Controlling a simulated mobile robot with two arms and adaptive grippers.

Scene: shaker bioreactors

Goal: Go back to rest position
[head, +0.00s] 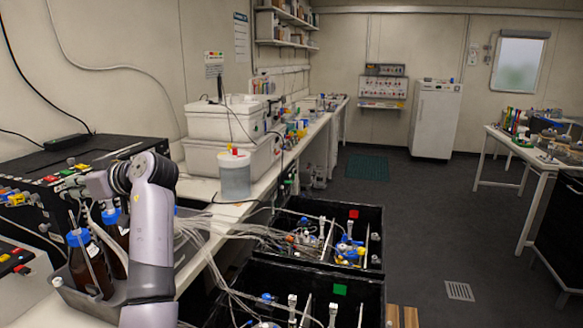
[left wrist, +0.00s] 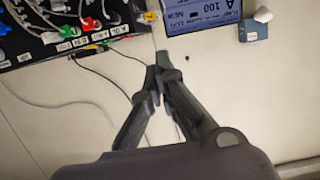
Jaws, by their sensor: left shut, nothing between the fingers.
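My left gripper (left wrist: 160,78) is shut and empty in the left wrist view, its two dark fingers meeting at the tips over a pale surface. In the head view my left arm rises from the bottom and bends left at its dark joint, above brown bottles with blue caps (head: 88,265) in a grey tray (head: 110,303). The gripper's fingers cannot be made out clearly there. My right gripper is in neither view.
A black control unit (head: 120,152) stands at the left. Black shaker boxes (head: 300,272) with tubing are at the lower middle. A white bench (head: 230,210) carries boxes and a grey container (head: 235,178). The dark floor (head: 420,220) is open to the right. Thin cables (left wrist: 108,78) run near the fingers.

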